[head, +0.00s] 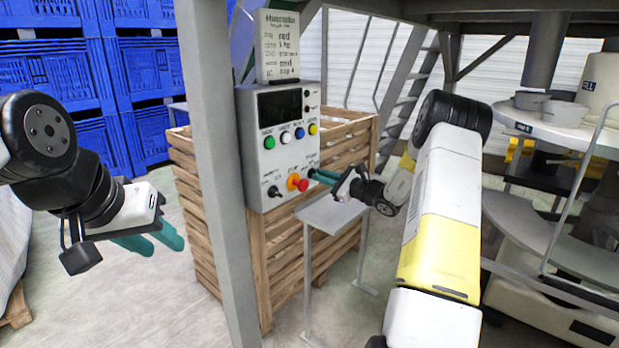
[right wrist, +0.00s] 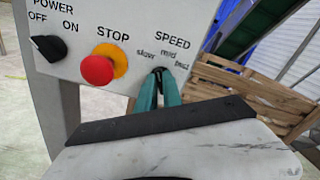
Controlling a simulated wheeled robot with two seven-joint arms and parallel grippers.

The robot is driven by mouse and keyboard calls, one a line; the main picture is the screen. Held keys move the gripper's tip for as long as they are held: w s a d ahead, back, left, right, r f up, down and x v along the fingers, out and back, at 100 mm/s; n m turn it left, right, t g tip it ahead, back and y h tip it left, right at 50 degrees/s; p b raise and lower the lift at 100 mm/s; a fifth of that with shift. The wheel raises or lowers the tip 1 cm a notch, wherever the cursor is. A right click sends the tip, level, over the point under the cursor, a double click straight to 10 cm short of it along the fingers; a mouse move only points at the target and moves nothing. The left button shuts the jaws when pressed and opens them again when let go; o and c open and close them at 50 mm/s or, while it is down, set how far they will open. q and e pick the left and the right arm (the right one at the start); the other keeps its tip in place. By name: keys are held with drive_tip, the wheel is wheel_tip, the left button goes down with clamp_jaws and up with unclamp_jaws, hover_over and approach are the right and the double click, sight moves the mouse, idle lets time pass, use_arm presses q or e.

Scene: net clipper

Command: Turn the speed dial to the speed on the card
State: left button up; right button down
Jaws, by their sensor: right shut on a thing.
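The grey control box (head: 258,190) carries the speed dial (right wrist: 158,71), a small dark knob at its lower right, labelled slow, mid and fast in the right wrist view. My right gripper (head: 318,175) is shut on the dial. Its teal fingers (right wrist: 160,88) cover most of the knob, so its pointer cannot be read. The white card (head: 278,46) stands on top of the box; its printed lines are too small to read. My left gripper (head: 158,240) is empty at the left, well away from the box, with its two teal fingers apart.
The red stop button (right wrist: 97,69) and the black power knob (right wrist: 47,47) sit left of the dial. A small grey table (head: 330,212) stands below the box. Wooden crates (head: 205,215) are behind it, and a grey post (head: 215,150) rises left of it.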

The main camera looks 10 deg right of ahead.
drive_tip(key=m, duration=0.5)
drive_tip(key=shift+d+m, duration=0.15)
drive_tip(key=shift+m, duration=0.15)
idle(0.5)
drive_tip(key=c, duration=1.5)
unclamp_jaws()
drive_tip(key=v, duration=0.7)
drive_tip(key=shift+s+d, duration=0.25)
